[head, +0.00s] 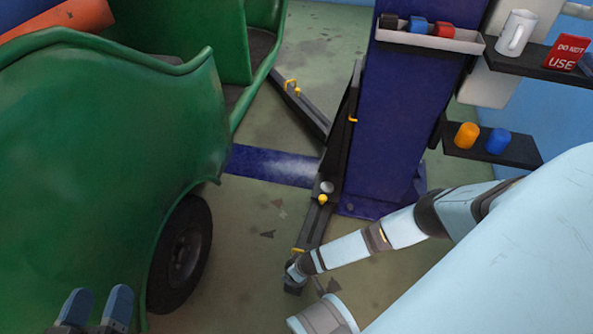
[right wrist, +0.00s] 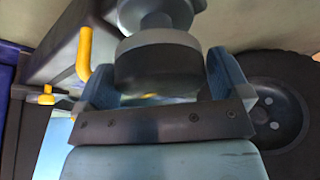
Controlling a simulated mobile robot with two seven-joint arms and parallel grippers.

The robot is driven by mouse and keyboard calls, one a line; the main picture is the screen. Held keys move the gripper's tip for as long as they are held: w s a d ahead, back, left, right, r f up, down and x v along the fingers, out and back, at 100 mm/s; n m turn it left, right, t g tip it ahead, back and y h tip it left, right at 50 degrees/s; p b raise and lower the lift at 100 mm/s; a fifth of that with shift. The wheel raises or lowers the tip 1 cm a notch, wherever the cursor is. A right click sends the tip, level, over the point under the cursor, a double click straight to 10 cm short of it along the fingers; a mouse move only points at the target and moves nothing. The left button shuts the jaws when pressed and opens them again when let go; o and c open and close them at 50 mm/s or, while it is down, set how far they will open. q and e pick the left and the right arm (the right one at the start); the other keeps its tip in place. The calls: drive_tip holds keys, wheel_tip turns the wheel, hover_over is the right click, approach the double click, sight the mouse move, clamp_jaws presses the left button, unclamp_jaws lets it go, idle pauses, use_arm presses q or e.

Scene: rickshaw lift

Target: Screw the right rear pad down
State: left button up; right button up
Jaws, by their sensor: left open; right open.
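The right rear pad (right wrist: 160,68) is a grey round pad with a narrower stem, at the end of a dark lift arm (head: 316,218). In the right wrist view the blue fingers of my right gripper (right wrist: 163,82) stand on both sides of it, open. I cannot tell whether they touch it. In the head view my right gripper (head: 294,277) is low at the near end of the lift arm, and the pad is mostly hidden there. My left gripper (head: 97,306) is open and empty at the bottom left, in front of the green rickshaw (head: 95,160).
The rickshaw's rear wheel (head: 182,254) is close left of the right gripper. A yellow handle (right wrist: 85,52) stands beside the pad. A blue lift post (head: 400,110) rises behind, with shelves (head: 495,148) on its right. A second lift arm (head: 303,108) reaches under the rickshaw.

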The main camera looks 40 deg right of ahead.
drive_tip(key=shift+w+f, duration=0.1)
drive_tip(key=shift+c, duration=0.4)
drive_tip(key=c, duration=0.6)
drive_tip(key=shift+w+a+r+m+p, duration=0.35)
drive_tip(key=shift+a+p, duration=0.2)
drive_tip(key=shift+p, duration=0.25)
drive_tip(key=shift+s+d+f+m+h+p, duration=0.2)
drive_tip(key=shift+s+d+m+h+p, duration=0.25)
drive_tip(key=shift+m+p, duration=0.35)
drive_tip(key=shift+d+f+m+h, duration=0.15)
drive_tip(key=shift+m+h, duration=0.2)
drive_tip(key=shift+m, duration=0.4)
use_arm(q)
drive_tip(key=shift+n+t, duration=0.4)
drive_tip(key=shift+t, duration=0.3)
wheel_tip(320, 180, up, 4)
drive_tip(key=shift+s+r, duration=0.15)
